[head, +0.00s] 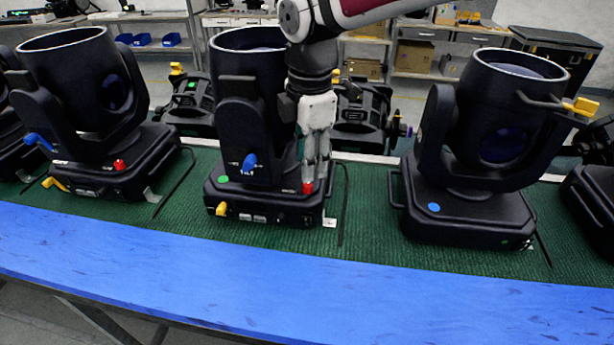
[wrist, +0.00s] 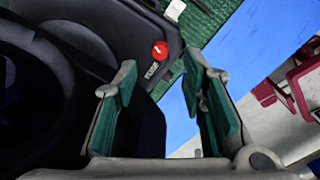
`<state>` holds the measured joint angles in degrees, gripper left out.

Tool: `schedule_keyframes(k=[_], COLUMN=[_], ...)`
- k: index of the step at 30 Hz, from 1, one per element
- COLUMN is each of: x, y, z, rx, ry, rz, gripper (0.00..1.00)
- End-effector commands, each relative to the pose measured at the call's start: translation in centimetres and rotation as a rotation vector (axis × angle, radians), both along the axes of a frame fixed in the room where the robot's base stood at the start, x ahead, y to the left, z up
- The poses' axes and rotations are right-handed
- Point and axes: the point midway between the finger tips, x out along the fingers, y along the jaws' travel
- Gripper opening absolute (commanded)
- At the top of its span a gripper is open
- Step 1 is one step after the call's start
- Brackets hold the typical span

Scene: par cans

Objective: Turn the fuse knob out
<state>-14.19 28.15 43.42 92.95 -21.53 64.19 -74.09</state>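The fuse knob (head: 307,188) is a small red round knob on the base of the middle black par can (head: 248,185). In the wrist view the knob (wrist: 159,50) has a white mark on its face and a FUSE label beside it. My gripper (head: 316,176) points down just above the knob in the head view. In the wrist view my gripper (wrist: 163,70) is open, with its green-padded fingers apart and nothing between them. The knob appears beyond the fingertips, nearer the left finger. I cannot tell the exact gap.
Similar cans stand at the left (head: 85,100) and right (head: 470,190), with more behind. They stand on a green mat (head: 370,225); the blue front table edge (head: 300,285) is clear.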

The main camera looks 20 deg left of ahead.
Motion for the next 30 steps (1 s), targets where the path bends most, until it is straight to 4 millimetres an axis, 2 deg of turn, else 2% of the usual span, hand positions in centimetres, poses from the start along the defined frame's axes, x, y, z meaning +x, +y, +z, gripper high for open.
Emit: schedule_keyframes(k=[3, 9, 14, 22, 27, 30], x=[-0.1, 0.1, 0.2, 0.2, 0.2, 0.2], y=[0.1, 0.2, 0.2, 0.2, 0.2, 0.2], z=[-2.2, -4.6, -5.4, -5.5, -5.4, -5.4], rx=[-0.002, -0.001, 0.000, 0.000, 0.000, 0.000], ry=[0.003, 0.001, 0.000, 0.000, 0.000, 0.000], rz=[0.000, -0.001, -0.001, -0.001, -0.001, -0.001], gripper=[0.38, 0.38, 0.38, 0.38, 0.00, 0.00])
